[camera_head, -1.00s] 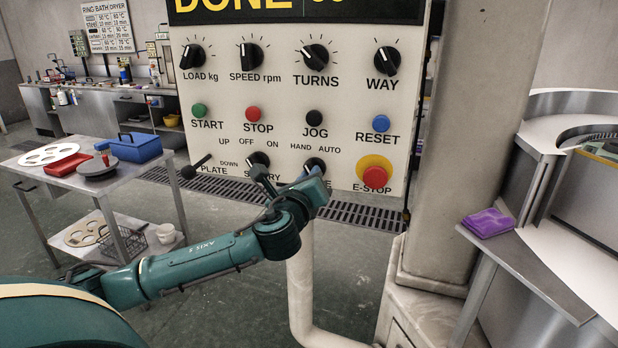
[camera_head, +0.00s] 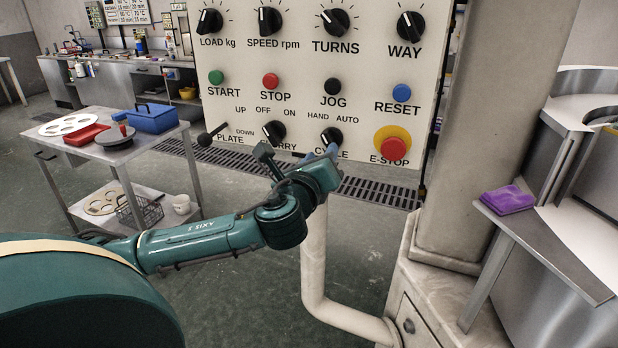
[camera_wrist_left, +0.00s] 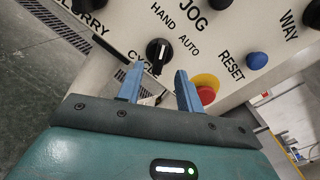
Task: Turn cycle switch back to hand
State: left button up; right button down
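The cycle switch (camera_head: 331,136) is a black rotary knob low on the cream control panel (camera_head: 300,62), under the words HAND and AUTO. My left gripper (camera_head: 328,153) is just below it in the head view, and a finger covers part of the CYCLE label. In the left wrist view the two blue fingers (camera_wrist_left: 160,84) are apart with nothing between them. The cycle switch (camera_wrist_left: 158,50) shows beyond their tips, nearer the left finger. It looks clear of them. I cannot tell for sure which word its pointer faces. My right gripper is out of view.
The slurry switch (camera_head: 273,132) is just left of the cycle switch, and the red E-stop (camera_head: 394,149) on its yellow plate is to the right. A pale pipe (camera_head: 315,262) runs below the panel. A steel cart (camera_head: 160,139) stands at left.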

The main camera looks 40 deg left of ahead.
pick_arm(q)
jog(key=v, duration=0.8)
jog(key=shift+s+b, duration=0.15)
jog(key=shift+b, duration=0.25)
jog(key=shift+d, duration=0.1)
jog(key=s+d+f+n+g+h, duration=0.1)
jog(key=d+f+n+g+h, duration=0.2)
jog(key=f, duration=0.7)
jog(key=d+f+n+g+h, duration=0.1)
jog(key=d+f+n+h, duration=0.3)
jog(key=f, duration=0.6)
jog(key=s+d+f+n+g+h, duration=0.1)
jog(key=s+d+f+n, duration=0.3)
jog(key=s+f+n, duration=0.2)
jog(key=s+d+f+n+g+h, duration=0.1)
jog(key=s+d+f+n, duration=0.4)
jog(key=f+n, duration=0.5)
jog(key=shift+s+f+g, duration=0.15)
jog(key=shift+s+g, duration=0.15)
jog(key=shift+s, duration=0.6)
